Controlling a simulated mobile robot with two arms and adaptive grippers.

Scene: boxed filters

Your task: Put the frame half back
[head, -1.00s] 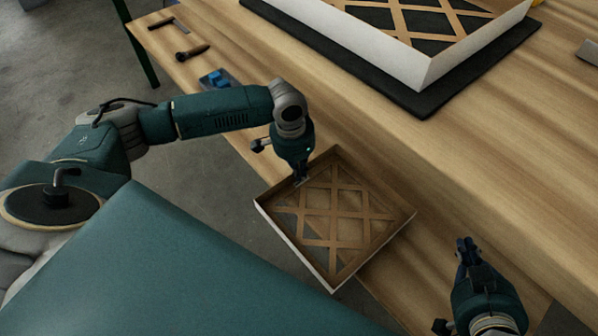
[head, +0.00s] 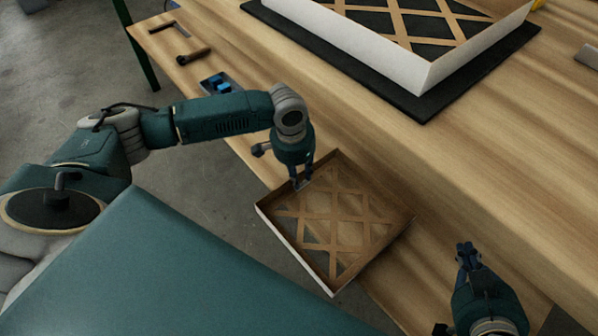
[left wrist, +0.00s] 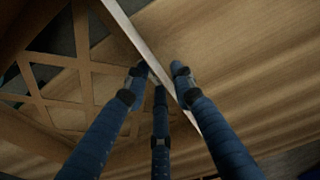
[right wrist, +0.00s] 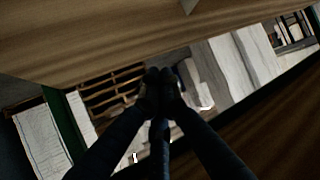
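A shallow frame half (head: 359,270) with pale outer walls and a brown lattice lies on the lower wooden surface. Its near-left part reaches past the surface's edge over the floor. My left gripper (head: 301,185) is at the frame half's far-left wall. In the left wrist view, its fingers (left wrist: 158,75) stand apart on either side of the wall's pale rim (left wrist: 134,34); contact is not clear. My right gripper (head: 467,255) is empty, away to the right of the frame half, with its fingertips (right wrist: 160,76) together in the right wrist view.
A larger white-walled frame (head: 375,56) with a lattice lies on a black mat (head: 420,110) on the higher worktop. A hammer-like tool (head: 193,56), another tool (head: 169,28) and a small tray with blue pieces (head: 218,85) lie at the far left.

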